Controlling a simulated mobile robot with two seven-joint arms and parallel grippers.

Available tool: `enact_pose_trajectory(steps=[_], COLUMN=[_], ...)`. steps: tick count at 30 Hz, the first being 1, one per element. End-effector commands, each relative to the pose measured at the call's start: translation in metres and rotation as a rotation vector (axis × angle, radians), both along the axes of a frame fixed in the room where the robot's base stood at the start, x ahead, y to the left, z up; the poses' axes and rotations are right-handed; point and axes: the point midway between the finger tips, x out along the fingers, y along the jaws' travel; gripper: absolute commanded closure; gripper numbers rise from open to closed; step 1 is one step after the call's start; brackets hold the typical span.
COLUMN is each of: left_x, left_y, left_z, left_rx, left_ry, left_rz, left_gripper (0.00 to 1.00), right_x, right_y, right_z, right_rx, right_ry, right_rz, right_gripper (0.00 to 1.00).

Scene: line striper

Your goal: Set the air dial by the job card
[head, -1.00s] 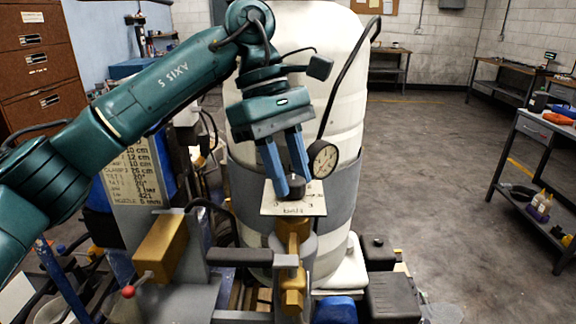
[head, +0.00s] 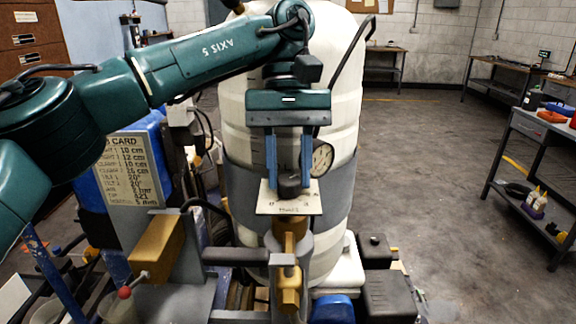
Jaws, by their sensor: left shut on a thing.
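My left gripper (head: 289,178) comes down from above in front of the white tank. Its blue fingers are shut on a dark round dial knob (head: 290,187). The knob sits on a pale scale plate (head: 270,207), whose marks are partly hidden by the fingers. The plate is on top of a brass fitting (head: 289,245). The job card (head: 126,170) stands at the left with several lines of values; part of its top is behind my arm. A pressure gauge (head: 322,158) shows just right of the fingers. My right gripper is not in view.
The white tank (head: 345,100) with a grey band stands right behind the dial. A brass block (head: 156,247) and red-knobbed lever (head: 125,292) are at the left front. A black box (head: 390,297) is at the lower right. The floor to the right is clear up to a bench (head: 540,130).

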Motion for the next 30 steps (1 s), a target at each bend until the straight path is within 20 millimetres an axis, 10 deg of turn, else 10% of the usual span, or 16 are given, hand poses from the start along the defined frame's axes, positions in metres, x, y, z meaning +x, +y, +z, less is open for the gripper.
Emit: enact_pose_trajectory(steps=[19, 20, 30], left_x=[0.0001, 0.0001, 0.0], left_y=[-0.0007, -0.0007, -0.0005], left_z=[0.0004, 0.0004, 0.0], left_rx=[-0.001, -0.001, -0.001], left_ry=[-0.001, -0.001, 0.0], left_rz=[-0.052, -0.052, -0.052], left_gripper=[0.93, 0.68, 0.48], right_x=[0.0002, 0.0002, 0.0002], right_y=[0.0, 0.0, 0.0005], right_z=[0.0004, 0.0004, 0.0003], right_rx=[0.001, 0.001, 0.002], right_ry=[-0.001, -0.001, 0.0], right_rz=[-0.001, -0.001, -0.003], right_gripper=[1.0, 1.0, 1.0])
